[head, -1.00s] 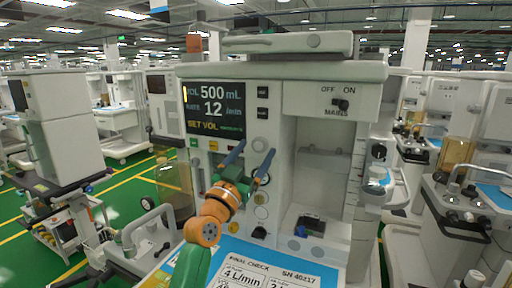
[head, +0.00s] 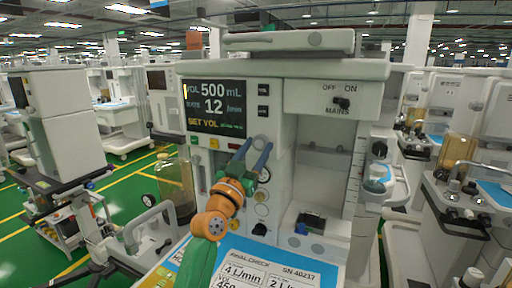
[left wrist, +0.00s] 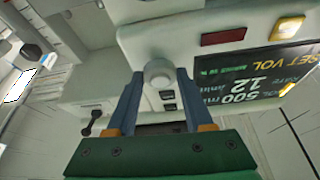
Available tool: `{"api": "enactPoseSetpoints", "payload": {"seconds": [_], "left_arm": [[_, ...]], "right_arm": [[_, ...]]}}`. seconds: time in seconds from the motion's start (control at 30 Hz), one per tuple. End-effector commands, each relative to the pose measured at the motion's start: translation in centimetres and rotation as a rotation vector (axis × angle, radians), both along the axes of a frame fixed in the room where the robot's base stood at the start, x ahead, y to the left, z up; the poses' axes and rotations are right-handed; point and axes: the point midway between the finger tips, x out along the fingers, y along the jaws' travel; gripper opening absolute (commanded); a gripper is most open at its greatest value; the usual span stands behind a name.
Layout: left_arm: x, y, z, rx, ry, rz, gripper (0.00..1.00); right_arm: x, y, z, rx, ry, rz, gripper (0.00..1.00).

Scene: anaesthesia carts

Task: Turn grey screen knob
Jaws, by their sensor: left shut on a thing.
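The grey screen knob (head: 260,142) is on the front of the cart, just below the right end of the dark screen (head: 215,107). The screen reads VOL 500 mL, RATE 12 /min and SET VOL. My left gripper (head: 255,147) is at the knob, its blue fingers shut on it. In the left wrist view, the round pale knob (left wrist: 158,73) sits between the two fingertips (left wrist: 159,78), one on each side. The fingers partly hide its rim. My right gripper is not in view.
A MAINS switch (head: 341,103) is on the panel to the right. Small dark buttons (head: 263,111) sit beside the screen. A blue-edged FINAL CHECK sheet (head: 262,262) lies on the worktop below. A glass canister (head: 174,180) stands left of my arm.

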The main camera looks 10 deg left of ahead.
Motion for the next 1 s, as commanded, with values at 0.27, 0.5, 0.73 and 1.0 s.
{"api": "enactPoseSetpoints", "payload": {"seconds": [0.27,0.5,0.73,1.0], "left_arm": [[0.0,-0.2,0.5,-0.177,0.038,-0.001,0.00],[0.0,-0.3,0.4,-0.327,0.067,-0.001,0.00],[-0.1,-0.4,0.3,-0.421,0.083,-0.001,0.00],[-0.1,-0.4,0.1,-0.461,0.090,-0.001,0.00]], "right_arm": [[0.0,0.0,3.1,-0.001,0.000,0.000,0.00],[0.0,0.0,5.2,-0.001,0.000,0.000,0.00],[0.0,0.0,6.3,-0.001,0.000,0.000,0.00],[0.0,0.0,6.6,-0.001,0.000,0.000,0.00]]}}
